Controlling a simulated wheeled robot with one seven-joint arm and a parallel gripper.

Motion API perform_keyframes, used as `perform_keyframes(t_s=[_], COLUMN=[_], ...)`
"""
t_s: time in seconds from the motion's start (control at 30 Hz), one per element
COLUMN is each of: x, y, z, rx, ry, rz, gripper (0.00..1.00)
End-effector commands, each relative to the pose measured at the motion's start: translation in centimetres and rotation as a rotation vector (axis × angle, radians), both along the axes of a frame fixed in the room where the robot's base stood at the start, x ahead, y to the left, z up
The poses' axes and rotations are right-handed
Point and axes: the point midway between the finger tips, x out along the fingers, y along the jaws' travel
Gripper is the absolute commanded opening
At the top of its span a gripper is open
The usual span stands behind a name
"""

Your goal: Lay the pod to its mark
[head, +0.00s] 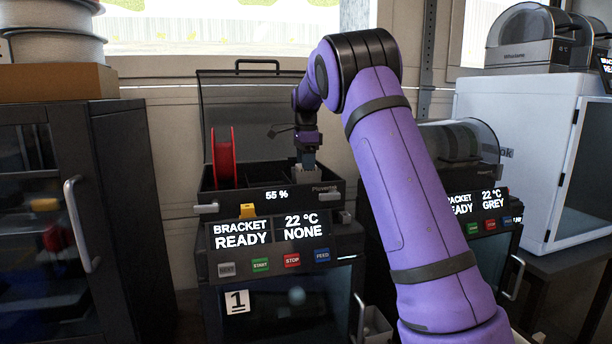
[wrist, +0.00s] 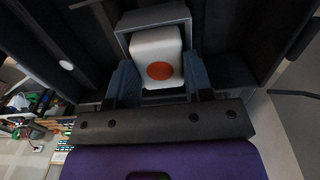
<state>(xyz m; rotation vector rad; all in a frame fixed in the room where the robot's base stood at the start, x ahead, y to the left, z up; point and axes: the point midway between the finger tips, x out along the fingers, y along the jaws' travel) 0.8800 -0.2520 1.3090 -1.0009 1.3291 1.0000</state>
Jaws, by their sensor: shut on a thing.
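In the wrist view the pod (wrist: 157,50) is a white rounded block with an orange-red round spot on its face. My gripper (wrist: 160,75) has its two blue fingers shut on the pod's sides. A grey square-rimmed holder (wrist: 153,16) surrounds the pod's far end; whether the pod is fully seated cannot be told. In the head view my gripper (head: 308,160) points down into the open top bin of printer 1, over a small grey holder (head: 306,176). The pod is not clearly visible there. No separate mark can be made out.
A red spool (head: 224,158) stands in the bin's left part. The bin's raised lid (head: 240,95) is behind, and its dark front wall (head: 275,194) is ahead. Printer 1's panel (head: 270,235) reads BRACKET READY, NONE. A second printer (head: 460,150) stands to the right, behind my arm.

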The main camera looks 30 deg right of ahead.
Motion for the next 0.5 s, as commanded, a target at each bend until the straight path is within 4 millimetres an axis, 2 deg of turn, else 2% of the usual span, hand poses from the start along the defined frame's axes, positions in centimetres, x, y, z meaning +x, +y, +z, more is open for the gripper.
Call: perform_keyframes(t_s=[0.03, 0.07, 0.17, 0.5], x=[-0.01, -0.01, -0.01, 0.00], y=[0.01, 0.01, 0.01, 0.00], z=[-0.08, -0.07, -0.07, 0.24], rx=[0.000, 0.000, 0.000, 0.000], ry=[0.001, 0.000, 0.001, 0.000], rz=[0.000, 0.000, 0.000, 0.000], gripper=[0.23, 0.54, 0.77, 0.77])
